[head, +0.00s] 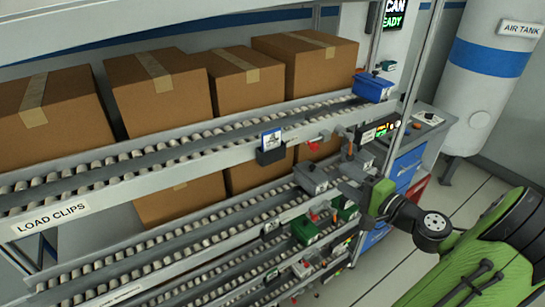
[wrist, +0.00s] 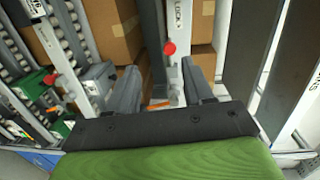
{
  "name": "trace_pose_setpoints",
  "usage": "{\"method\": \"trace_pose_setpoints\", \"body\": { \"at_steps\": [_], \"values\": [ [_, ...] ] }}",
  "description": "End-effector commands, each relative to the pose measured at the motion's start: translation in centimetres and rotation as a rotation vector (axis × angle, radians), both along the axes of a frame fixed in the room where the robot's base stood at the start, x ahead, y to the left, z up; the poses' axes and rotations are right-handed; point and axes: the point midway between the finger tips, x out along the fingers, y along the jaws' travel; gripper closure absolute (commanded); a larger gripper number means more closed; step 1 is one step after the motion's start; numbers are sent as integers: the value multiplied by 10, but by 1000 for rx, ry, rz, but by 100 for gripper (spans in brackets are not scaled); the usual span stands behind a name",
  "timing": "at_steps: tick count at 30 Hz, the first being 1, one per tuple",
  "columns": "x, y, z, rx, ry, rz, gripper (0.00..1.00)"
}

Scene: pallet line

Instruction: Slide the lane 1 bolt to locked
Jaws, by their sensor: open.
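A red round bolt knob (wrist: 169,48) stands on a pale upright plate (wrist: 182,62) in the wrist view. The word LOCK is printed on the plate beyond the knob. My gripper (wrist: 161,76) is open and empty. Its two grey fingers point toward the plate, with the knob ahead of the gap between them, seemingly not touched. In the head view my gripper (head: 336,165) is at the right end of the rack, beside a red knob (head: 314,145) on the upper lane's front rail. I cannot tell the lane number from these labels.
Roller lanes with cardboard boxes (head: 240,78) fill the left. A blue bin (head: 373,87) sits at the upper lane's end. Grey and green bins (head: 304,229) sit close below my gripper. A metal post (head: 411,82) stands close behind.

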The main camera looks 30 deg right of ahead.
Motion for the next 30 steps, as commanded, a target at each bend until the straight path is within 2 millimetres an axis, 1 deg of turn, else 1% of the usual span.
{"method": "trace_pose_setpoints", "body": {
  "at_steps": [1, 3, 5, 8, 18, 21, 25, 27, 30],
  "values": [
    [-11, -15, 1, 33, -44, -48, 48],
    [-16, -24, 4, 51, -77, -78, 48],
    [-13, -25, 5, 54, -83, -81, 48],
    [5, -23, 6, 51, -81, -75, 48],
    [92, -19, 7, 50, -79, -73, 48],
    [114, -19, 7, 49, -79, -73, 48],
    [133, -19, 6, 48, -77, -76, 48],
    [138, -19, 6, 51, -78, -76, 48],
    [141, -19, 6, 50, -77, -78, 48]
  ]
}}
